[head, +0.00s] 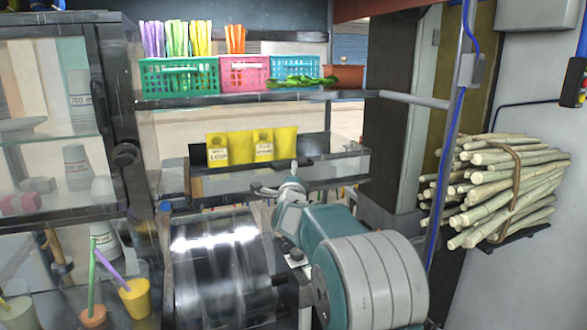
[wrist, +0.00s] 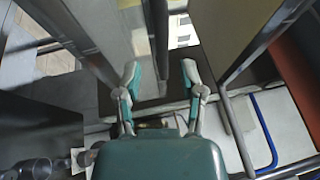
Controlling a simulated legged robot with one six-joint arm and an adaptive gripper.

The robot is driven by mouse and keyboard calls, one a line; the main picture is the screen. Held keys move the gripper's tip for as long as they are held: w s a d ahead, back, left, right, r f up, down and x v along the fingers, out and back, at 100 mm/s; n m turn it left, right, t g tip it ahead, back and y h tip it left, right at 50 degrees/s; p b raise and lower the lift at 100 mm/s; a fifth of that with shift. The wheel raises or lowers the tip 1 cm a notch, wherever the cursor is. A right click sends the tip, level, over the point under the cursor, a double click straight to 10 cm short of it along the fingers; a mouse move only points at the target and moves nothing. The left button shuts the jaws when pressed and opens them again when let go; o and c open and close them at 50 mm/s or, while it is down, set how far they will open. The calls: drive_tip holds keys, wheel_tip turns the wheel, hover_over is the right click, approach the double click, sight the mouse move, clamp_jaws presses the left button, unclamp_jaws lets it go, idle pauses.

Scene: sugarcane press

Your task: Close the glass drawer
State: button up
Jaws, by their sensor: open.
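A dark-framed tray with clear walls (head: 335,172), which looks like the glass drawer, sits below the basket shelf in the head view, with yellow packets at its left. How far it is pulled out is hard to tell. My gripper (head: 278,180) is in front of it, near the middle of its front edge. In the wrist view my gripper (wrist: 160,78) has its two fingers spread with nothing held between them. A dark edge and clear panels lie just beyond the fingertips there. I cannot tell whether the fingers touch them.
A glass-fronted cabinet (head: 122,95) with cups stands at the left. Coloured baskets (head: 180,75) line the shelf above. A shiny metal drum (head: 222,265) is in the lower middle. A cane bundle (head: 505,190) and a metal post (head: 447,140) are at the right.

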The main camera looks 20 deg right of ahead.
sight(289, 167)
drive_tip(key=x, duration=0.3)
drive_tip(key=shift+a, duration=0.3)
drive_tip(key=shift+w+a+r, duration=0.15)
drive_tip(key=shift+w+a, duration=0.2)
drive_tip(key=shift+a, duration=0.05)
drive_tip(key=shift+d, duration=0.35)
drive_tip(key=shift+c, duration=0.7)
drive_tip(key=shift+d, duration=0.25)
clamp_jaws()
drive_tip(key=shift+a, duration=0.1)
